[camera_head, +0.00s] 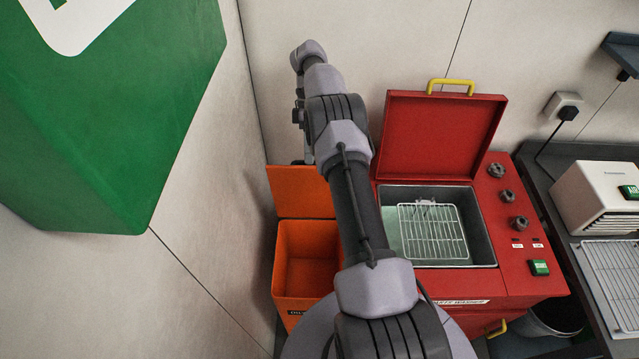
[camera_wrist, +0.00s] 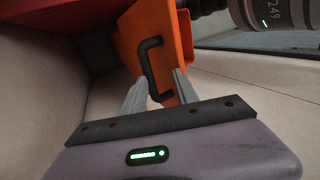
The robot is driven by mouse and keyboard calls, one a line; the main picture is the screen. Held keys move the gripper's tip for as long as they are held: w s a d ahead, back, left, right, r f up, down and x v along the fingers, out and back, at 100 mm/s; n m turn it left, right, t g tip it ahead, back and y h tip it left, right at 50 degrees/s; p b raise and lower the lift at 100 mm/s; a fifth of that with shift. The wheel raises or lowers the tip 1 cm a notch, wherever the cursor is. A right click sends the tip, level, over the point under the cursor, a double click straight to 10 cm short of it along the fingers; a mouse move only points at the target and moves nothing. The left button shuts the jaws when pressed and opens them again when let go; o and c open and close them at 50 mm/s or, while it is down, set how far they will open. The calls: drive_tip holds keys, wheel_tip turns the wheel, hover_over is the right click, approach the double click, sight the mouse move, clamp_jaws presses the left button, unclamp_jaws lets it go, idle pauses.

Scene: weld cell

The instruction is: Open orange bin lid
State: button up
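The orange bin (camera_head: 306,262) stands against the left side of the red washer in the head view, and its inside is open to view. Its orange lid (camera_head: 300,192) stands raised at the back of the bin. In the wrist view the lid (camera_wrist: 178,42) shows with a black bar handle (camera_wrist: 149,66). My gripper (camera_wrist: 161,76) has its two grey fingers apart, with the lower end of the handle between them. A gap shows beside the handle; contact is unclear. In the head view my gripper is hidden behind the lid and my arm.
The red parts washer (camera_head: 517,285) has its red lid (camera_head: 440,135) up, with a wire basket (camera_head: 432,232) inside. A green cabinet (camera_head: 130,130) juts from the left wall. A dark bench (camera_head: 560,180) with a white unit (camera_head: 597,195) is at right. Walls close in behind the bin.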

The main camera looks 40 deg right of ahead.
drive_tip(key=s+a, duration=0.3)
drive_tip(key=s, duration=0.4)
drive_tip(key=s+a+r, duration=0.1)
drive_tip(key=s+a, duration=0.2)
drive_tip(key=s, duration=0.4)
drive_tip(key=shift+a+r+b, duration=0.15)
drive_tip(key=shift+a+b, duration=0.1)
drive_tip(key=shift+b, duration=0.2)
drive_tip(key=shift+s, duration=0.1)
